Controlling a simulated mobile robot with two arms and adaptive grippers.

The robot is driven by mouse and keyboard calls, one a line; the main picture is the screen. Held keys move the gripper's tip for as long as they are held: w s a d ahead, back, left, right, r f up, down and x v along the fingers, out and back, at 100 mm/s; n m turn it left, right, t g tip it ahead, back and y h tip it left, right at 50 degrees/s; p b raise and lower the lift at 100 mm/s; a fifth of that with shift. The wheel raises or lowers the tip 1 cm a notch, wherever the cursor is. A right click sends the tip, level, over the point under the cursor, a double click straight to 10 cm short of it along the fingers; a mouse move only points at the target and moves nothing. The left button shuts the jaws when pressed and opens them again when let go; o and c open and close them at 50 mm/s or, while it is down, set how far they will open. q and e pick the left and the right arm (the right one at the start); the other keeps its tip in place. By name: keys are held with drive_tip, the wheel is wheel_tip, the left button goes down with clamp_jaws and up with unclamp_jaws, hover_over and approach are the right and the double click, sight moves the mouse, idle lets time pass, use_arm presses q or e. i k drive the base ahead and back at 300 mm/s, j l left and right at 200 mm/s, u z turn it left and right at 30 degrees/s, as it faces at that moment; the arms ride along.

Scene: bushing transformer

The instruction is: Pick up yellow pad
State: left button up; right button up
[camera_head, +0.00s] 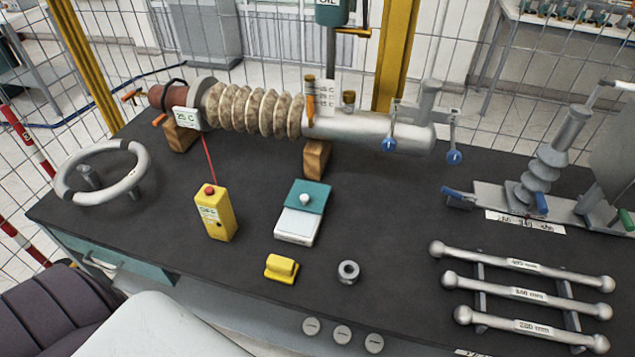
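The yellow pad (282,268) is a small yellow block with a raised ridge on top. It lies on the dark table top (375,215) near the front edge, left of a metal nut-like ring (348,272) and apart from it. Neither of my grippers is in view, so their state does not show. Nothing covers the pad.
A yellow box with a red button (214,213) stands behind and left of the pad. A teal and white device (302,212) lies behind it. A ribbed bushing (252,108) spans the back. Metal bars (525,294) on a rack are right; a ring handle (139,160) is left.

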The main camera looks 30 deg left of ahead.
sight(284, 270)
drive_tip(key=u, duration=1.2)
